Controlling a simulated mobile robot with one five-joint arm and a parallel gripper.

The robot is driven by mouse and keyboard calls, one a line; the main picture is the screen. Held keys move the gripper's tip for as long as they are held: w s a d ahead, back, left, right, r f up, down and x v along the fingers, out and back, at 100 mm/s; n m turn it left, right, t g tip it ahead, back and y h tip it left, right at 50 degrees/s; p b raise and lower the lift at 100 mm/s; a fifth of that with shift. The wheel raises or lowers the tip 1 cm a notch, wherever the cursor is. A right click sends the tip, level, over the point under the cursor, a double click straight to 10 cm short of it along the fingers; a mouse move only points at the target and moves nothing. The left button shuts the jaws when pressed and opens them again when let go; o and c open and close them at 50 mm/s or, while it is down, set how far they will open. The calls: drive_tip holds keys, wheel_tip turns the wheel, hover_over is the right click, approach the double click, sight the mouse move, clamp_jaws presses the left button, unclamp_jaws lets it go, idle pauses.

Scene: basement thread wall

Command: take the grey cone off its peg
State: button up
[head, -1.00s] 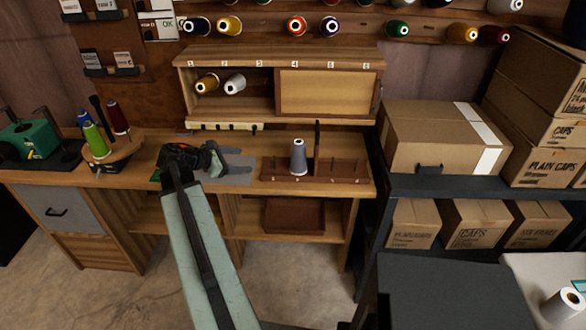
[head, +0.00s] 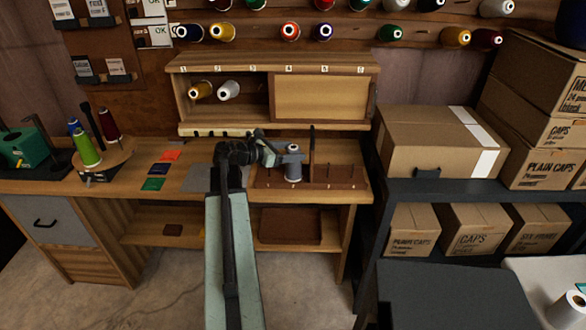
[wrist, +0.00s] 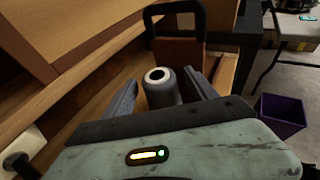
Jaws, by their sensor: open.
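The grey cone (head: 293,168) stands upright on the brown peg rack (head: 335,178) on the workbench, at the rack's left part. My gripper (head: 282,155) is at the cone's upper part, with its fingers around it. In the wrist view the grey cone (wrist: 162,86) stands between the two open fingers of my gripper (wrist: 165,95), its pale top with a dark hole facing the camera. The left finger looks apart from the cone; whether the right one touches it I cannot tell. The peg under the cone is hidden.
A dark upright handle (head: 312,150) rises from the rack just right of the cone. The cubby shelf (head: 272,90) is close behind and above. Cardboard boxes (head: 430,140) stand on a dark shelf at right. A turntable with coloured cones (head: 105,160) is at left.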

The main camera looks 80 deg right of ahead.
drive_tip(key=shift+s+d+f, duration=0.2)
drive_tip(key=shift+s+d, duration=0.2)
drive_tip(key=shift+s, duration=0.05)
clamp_jaws()
drive_tip(key=shift+r, duration=0.1)
wheel_tip(320, 180, up, 18)
drive_tip(key=p, duration=1.8)
